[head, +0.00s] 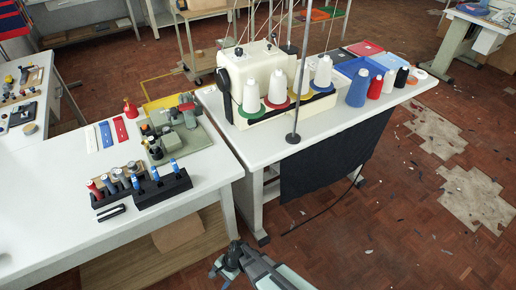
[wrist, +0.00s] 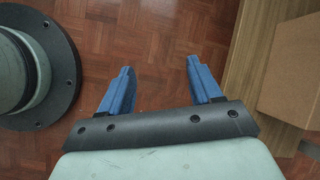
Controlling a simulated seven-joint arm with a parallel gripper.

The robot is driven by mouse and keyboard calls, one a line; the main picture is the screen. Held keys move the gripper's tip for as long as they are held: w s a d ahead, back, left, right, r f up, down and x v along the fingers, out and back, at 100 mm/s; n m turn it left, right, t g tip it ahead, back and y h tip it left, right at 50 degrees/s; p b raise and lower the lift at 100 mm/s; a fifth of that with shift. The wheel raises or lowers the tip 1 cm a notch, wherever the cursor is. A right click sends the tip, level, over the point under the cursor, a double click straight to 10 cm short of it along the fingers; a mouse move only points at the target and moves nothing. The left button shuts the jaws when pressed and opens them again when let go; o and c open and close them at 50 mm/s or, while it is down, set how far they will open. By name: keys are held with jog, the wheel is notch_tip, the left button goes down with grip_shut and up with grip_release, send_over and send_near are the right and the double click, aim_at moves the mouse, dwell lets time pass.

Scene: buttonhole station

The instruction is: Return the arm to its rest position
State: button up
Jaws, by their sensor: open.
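My gripper (wrist: 160,65) shows in the wrist view with its two blue fingers spread wide apart and nothing between them. Parquet floor shows beyond the fingertips. In the head view my gripper and forearm (head: 240,262) are at the bottom centre, in front of the gap between the two white tables and over the floor. The fingers are too small there to make out clearly. My gripper touches nothing that I can see.
The left white table (head: 50,215) carries a black rack (head: 160,188) of blue-topped spools and a small green-based machine (head: 178,130). The right table holds a cream sewing machine (head: 250,85) and thread cones. A cardboard box (wrist: 288,70) sits on a wooden shelf (wrist: 240,75).

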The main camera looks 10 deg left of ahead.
jog(key=w+d+n+g+h, duration=0.1)
jog(key=d+n+h, duration=0.2)
jog(key=d, duration=2.9)
jog(key=s+d+r, duration=0.1)
jog(key=s+d, duration=0.1)
jog(key=d, duration=0.2)
jog(key=s+d+r+n+g+h, duration=0.1)
jog(key=s+d, duration=0.1)
jog(key=d, duration=0.3)
jog(key=shift+s+d+r, duration=0.3)
jog(key=shift+s+r, duration=0.1)
